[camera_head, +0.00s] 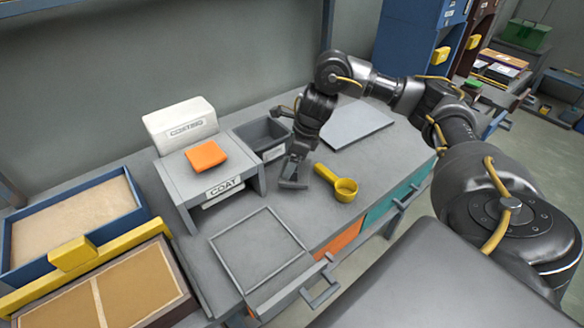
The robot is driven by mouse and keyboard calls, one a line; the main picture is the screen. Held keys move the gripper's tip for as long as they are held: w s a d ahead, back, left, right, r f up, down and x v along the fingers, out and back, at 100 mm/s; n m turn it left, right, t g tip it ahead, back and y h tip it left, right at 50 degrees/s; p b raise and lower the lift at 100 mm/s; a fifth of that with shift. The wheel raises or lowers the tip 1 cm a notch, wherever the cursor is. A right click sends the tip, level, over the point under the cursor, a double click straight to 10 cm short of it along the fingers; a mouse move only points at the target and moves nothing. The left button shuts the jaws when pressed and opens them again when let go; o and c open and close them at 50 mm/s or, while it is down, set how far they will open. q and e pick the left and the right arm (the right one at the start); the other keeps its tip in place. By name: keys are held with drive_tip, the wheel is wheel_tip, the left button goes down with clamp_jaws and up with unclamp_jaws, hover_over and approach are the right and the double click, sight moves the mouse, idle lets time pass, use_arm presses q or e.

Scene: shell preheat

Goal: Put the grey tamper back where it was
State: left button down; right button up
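My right arm comes in from the right, and its gripper (295,172) points down over the grey bench, between the COAT stand and the yellow scoop. A small grey flat-ended piece shows at its fingertips, low over the bench top. I cannot tell whether this piece is the grey tamper or part of the fingers, nor whether the fingers are shut on it. No other grey tamper can be made out. My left gripper is not in view.
The COAT stand (176,179) bears an orange block (206,155). A dark open bin (250,129), a yellow scoop (341,186), a grey plate (357,125) and a square frame (226,249) surround the gripper. A sand tray (135,194) is at left. A drawer (290,287) stands open in front.

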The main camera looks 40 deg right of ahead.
drive_tip(key=shift+w+d+f+b, duration=0.1)
drive_tip(key=shift+f+b, duration=0.1)
drive_tip(key=shift+f, duration=0.6)
drive_tip(key=shift+w+d+f+b, duration=0.1)
drive_tip(key=shift+f+b, duration=0.1)
drive_tip(key=shift+f, duration=0.8)
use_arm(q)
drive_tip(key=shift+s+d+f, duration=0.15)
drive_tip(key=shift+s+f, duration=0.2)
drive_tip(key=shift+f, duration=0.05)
use_arm(e)
drive_tip(key=shift+f, duration=0.1)
drive_tip(key=o, duration=0.9)
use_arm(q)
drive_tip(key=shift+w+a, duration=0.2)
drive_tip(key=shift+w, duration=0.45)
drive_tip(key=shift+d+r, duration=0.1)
